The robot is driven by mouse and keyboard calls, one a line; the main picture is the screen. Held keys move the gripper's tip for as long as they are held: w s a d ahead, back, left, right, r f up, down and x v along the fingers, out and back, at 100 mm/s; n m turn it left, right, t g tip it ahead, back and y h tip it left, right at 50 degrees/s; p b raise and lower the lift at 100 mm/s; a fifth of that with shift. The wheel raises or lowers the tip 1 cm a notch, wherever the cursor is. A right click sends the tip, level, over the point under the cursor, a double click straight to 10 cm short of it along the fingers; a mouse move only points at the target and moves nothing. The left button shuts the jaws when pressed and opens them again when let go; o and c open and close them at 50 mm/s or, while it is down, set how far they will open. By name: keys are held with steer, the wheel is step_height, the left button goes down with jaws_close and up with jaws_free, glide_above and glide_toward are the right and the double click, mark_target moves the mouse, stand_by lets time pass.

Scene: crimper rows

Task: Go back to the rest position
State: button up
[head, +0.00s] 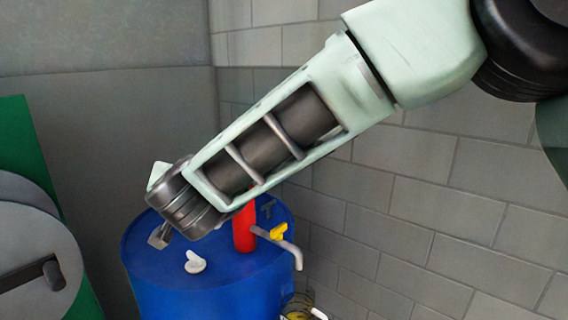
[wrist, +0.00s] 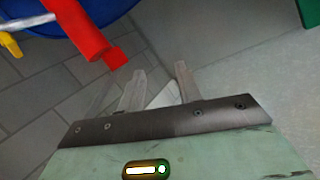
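My gripper (wrist: 161,69) shows in the wrist view with its two grey fingers apart and nothing between them. In the head view my arm reaches from the upper right down to the left, and its end hangs over a blue drum (head: 150,285). There the fingers cannot be made out clearly. A red upright pipe (head: 243,232) stands on the drum, partly behind my arm. In the wrist view the red pipe (wrist: 88,35) is at the upper left, apart from the fingers.
The pipe carries a bent metal spout (head: 285,246) and a yellow lever (head: 278,231). A white cap-like piece (head: 195,262) sits on the drum top. A green panel with a grey disc (head: 40,245) stands at the left. A grey block wall (head: 440,200) fills the right.

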steer(key=s+d+f+n+g+h, duration=0.1)
steer(key=s+d+f+g, duration=0.3)
steer(key=s+d, duration=0.5)
steer(key=s+d+f+n+g+h, duration=0.2)
steer(key=s+d+f+n+g, duration=0.1)
steer(key=s+d, duration=0.6)
steer(key=s+d+f+n+g+h, duration=0.2)
steer(key=s+d+g, duration=0.4)
steer(key=s+d, duration=0.4)
steer(key=d+f+n, duration=0.1)
steer(key=d+f, duration=0.1)
steer(key=d, duration=0.3)
steer(key=shift+d+f+n, duration=0.2)
steer(key=shift+f+n, duration=0.1)
steer(key=shift+a, duration=0.1)
